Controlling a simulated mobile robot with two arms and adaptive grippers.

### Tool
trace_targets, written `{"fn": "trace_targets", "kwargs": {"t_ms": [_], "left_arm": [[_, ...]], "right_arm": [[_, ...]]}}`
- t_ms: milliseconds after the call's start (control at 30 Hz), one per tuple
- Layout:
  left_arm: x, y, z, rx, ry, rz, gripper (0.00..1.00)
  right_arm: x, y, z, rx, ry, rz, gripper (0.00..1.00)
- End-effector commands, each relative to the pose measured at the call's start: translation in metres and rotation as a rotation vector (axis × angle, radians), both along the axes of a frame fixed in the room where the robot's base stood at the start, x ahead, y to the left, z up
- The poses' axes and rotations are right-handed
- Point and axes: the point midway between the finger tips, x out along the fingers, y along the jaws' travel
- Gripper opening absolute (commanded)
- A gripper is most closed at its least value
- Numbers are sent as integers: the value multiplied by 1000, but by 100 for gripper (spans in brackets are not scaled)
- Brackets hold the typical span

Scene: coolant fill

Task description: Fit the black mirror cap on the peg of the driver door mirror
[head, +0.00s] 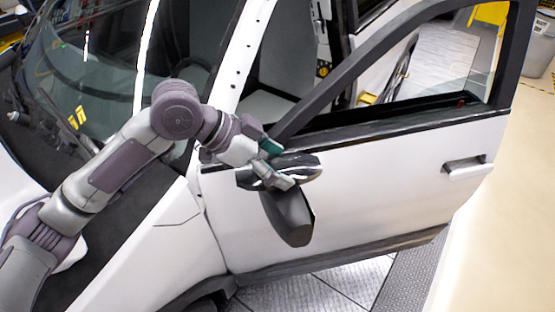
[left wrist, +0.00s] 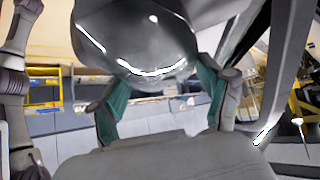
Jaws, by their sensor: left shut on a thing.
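The black mirror cap (head: 304,171) is a glossy, curved dark shell with bright reflections. My left gripper (head: 273,163) is shut on it, with one finger behind it and one in front. In the left wrist view, the cap (left wrist: 135,45) is a shiny dome at the tips of the teal-padded fingers of my left gripper (left wrist: 163,88). The driver door mirror (head: 288,218) is a matte dark grey body just below the cap in the head view, in front of the door. Its peg is hidden, and I cannot tell whether cap and mirror touch. My right gripper is out of view.
The white driver door (head: 390,180) stands open, with its dark window frame (head: 345,75) rising behind the cap. The windshield (head: 95,60) and white pillar are at the left. Open floor (head: 510,210) lies to the right. A grey bin (head: 535,50) stands far off.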

Motion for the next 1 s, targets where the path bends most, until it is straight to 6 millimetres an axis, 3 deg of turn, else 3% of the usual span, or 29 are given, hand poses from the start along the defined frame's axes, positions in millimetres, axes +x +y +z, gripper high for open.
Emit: {"fn": "trace_targets", "kwargs": {"t_ms": [1000], "left_arm": [[0,0,-15,1,-1,0,42]], "right_arm": [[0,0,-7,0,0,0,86]]}}
